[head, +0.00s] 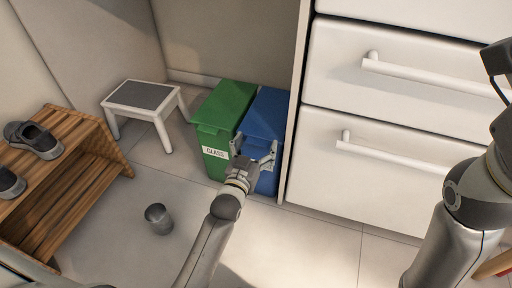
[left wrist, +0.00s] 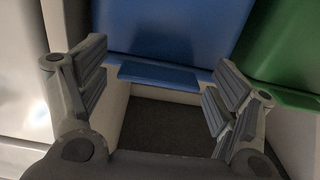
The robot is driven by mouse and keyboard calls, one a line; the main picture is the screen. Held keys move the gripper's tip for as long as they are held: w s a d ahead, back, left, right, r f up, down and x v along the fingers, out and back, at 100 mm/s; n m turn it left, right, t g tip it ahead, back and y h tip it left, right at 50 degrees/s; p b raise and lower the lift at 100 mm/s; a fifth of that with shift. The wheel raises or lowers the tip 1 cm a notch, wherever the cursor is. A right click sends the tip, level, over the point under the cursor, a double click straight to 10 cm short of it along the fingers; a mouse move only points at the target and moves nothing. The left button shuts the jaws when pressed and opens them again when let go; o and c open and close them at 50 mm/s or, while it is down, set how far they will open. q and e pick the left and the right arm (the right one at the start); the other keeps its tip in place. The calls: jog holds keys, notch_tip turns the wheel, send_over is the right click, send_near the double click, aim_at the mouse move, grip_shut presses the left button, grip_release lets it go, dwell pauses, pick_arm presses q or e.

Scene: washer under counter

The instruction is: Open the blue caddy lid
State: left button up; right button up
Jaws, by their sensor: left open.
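The blue caddy (head: 265,112) stands on the floor beside the white drawer unit, with its lid down. In the left wrist view its blue surface (left wrist: 175,28) fills the top middle, and a narrow blue tab (left wrist: 158,75) sticks out below it. My left gripper (head: 254,150) is open and empty at the front of the blue caddy. In the left wrist view its fingers (left wrist: 158,66) stand apart on either side of the tab. I cannot tell whether they touch it. My right arm shows at the right edge, but its fingers are out of the picture.
A green caddy (head: 228,102) labelled GLASS stands close on the left of the blue one. White drawers (head: 375,178) with bar handles are on the right. The front floor is partly clear.

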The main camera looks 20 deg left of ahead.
pick_arm(q)
jog(key=shift+w, duration=0.1)
jog(key=shift+r, duration=0.15)
grip_shut()
dwell(0.4)
